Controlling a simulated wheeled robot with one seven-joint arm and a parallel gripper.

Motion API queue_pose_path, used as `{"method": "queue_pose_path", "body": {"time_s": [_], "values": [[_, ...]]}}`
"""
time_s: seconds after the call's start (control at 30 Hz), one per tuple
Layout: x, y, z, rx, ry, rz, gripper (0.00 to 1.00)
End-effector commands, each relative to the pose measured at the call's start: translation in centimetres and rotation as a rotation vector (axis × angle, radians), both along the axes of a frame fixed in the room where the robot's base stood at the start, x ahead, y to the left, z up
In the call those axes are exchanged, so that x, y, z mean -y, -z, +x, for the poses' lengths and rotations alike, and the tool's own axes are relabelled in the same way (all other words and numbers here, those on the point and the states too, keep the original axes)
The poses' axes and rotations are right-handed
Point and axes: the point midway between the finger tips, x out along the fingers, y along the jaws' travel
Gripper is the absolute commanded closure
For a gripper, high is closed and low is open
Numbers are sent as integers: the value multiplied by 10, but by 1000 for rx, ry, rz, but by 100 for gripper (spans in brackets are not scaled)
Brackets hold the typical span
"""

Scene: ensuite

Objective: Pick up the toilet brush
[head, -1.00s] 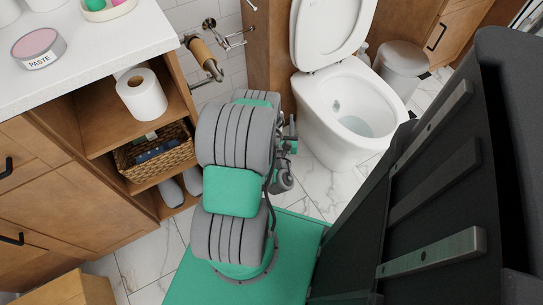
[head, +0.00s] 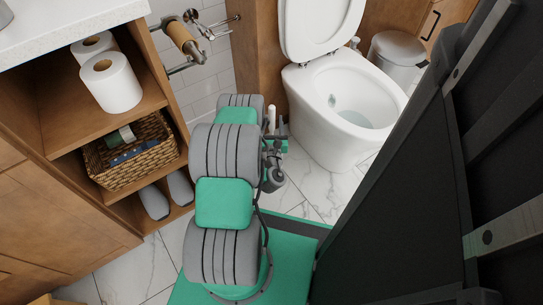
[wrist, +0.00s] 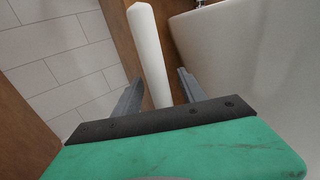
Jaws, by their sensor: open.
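The toilet brush shows as a plain white upright handle (wrist: 149,50) in the wrist view. In the head view its white tip (head: 271,117) shows just beyond my arm, beside the toilet. Its lower part and any holder are hidden behind my gripper. My gripper (wrist: 160,77) is open, with one grey finger on each side of the handle as seen in the wrist view. I cannot tell whether the handle is fully between the fingers or a little beyond them. In the head view my gripper (head: 276,138) is partly hidden by my arm.
The white toilet (head: 338,115) stands close on the right, its lid up. A wooden panel (head: 256,55) and tiled wall are behind. On the left, an open shelf holds toilet rolls (head: 111,82) and a basket (head: 130,151). A paper holder (head: 185,40) juts from the wall. A bin (head: 396,60) stands beyond the toilet.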

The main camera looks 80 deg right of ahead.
Motion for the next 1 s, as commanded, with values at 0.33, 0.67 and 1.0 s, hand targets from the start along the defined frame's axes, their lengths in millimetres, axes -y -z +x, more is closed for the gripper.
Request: {"method": "queue_pose_path", "body": {"time_s": [0.33, 0.67, 1.0], "values": [[21, 0, 6, 0, -1, 1, 51], [21, 0, 6, 0, -1, 0, 66], [21, 0, 7, 1, -2, 0, 94]]}}
